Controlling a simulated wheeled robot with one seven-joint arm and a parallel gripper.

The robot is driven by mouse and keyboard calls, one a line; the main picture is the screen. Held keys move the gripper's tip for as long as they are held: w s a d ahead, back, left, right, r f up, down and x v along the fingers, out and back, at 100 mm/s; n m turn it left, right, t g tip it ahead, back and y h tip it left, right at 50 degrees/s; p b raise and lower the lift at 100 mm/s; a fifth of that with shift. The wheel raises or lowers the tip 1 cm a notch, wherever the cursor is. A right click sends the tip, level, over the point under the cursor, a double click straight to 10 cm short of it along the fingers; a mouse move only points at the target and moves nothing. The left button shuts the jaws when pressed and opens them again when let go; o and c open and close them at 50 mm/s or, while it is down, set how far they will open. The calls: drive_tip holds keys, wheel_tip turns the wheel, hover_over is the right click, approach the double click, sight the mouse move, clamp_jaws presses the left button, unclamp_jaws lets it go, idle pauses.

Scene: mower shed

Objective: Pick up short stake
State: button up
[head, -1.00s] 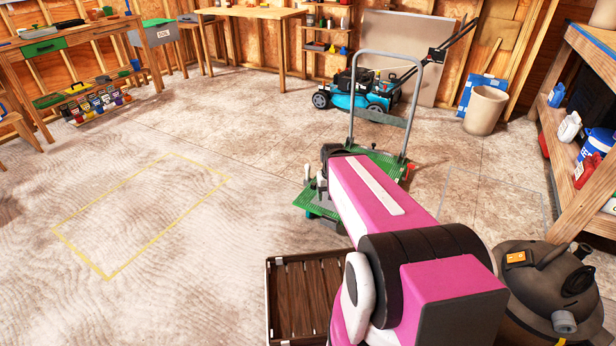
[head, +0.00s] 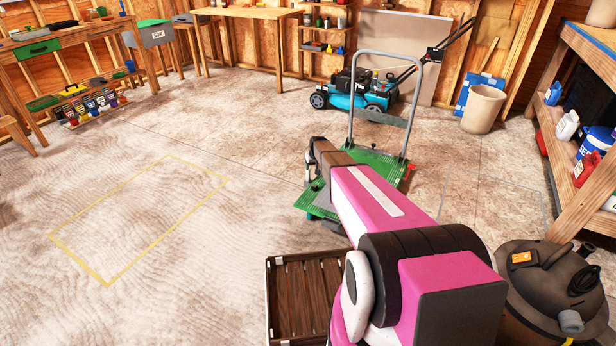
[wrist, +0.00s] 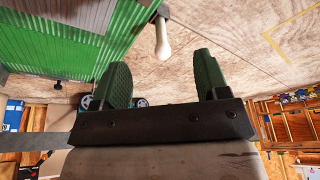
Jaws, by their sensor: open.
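My gripper (wrist: 163,78) is open and empty in the wrist view, with two green fingers apart. In the head view my wrist is over the left edge of a green-topped cart (head: 372,165). A pale, rounded, peg-like piece (wrist: 162,40) shows just beyond the fingertips in the wrist view, beside the corner of the green deck, which also shows there (wrist: 75,62). It is not between the fingers. I cannot tell whether it is the short stake. No other stake can be made out; my arm hides part of the cart.
A slatted wooden crate (head: 303,298) lies on the floor beside my arm. A shop vacuum (head: 545,285) stands at the lower right, below a shelf (head: 575,190). A blue mower (head: 355,100) is behind the cart. The floor at left, around a yellow outline (head: 75,263), is clear.

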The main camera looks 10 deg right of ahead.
approach(310, 168)
wheel_tip(310, 168, down, 3)
drive_tip(key=shift+t, duration=0.4)
drive_tip(key=x, duration=0.5)
drive_tip(key=shift+w, duration=0.1)
drive_tip(key=shift+a+x, duration=0.2)
drive_tip(key=shift+x, duration=1.15)
drive_tip(key=shift+a+x, duration=0.25)
drive_tip(key=shift+x, duration=1.1)
drive_tip(key=shift+w+r, duration=0.1)
drive_tip(key=c, duration=1)
